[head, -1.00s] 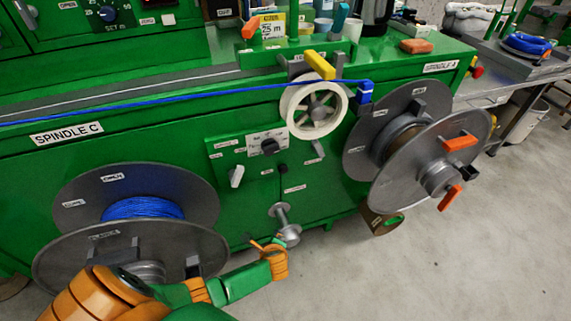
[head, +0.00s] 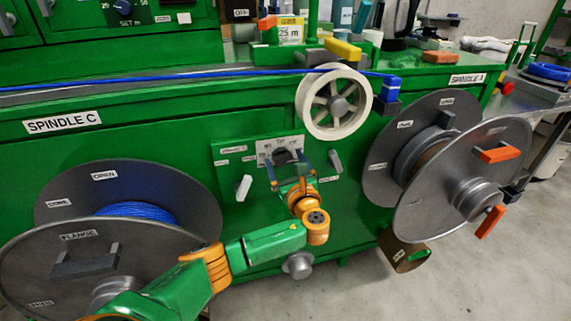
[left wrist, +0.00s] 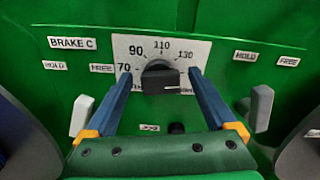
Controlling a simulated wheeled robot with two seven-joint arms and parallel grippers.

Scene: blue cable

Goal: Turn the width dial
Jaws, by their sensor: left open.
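The width dial (head: 284,157) is a black knob on a white scale plate on the green machine front. In the left wrist view the dial (left wrist: 160,80) sits under a scale reading 70, 90, 110 and 130, with a pale mark on its face. My left gripper (head: 286,165) is open in front of the dial. In the left wrist view its blue fingers (left wrist: 161,76) reach up on either side of the knob, with a gap on both sides. I cannot tell how far the tips are from the plate. My right gripper is not in view.
A white pulley wheel (head: 312,120) is above right. Large grey reels stand at the left (head: 60,190) and right (head: 495,135). A blue cable (head: 200,76) runs along the top.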

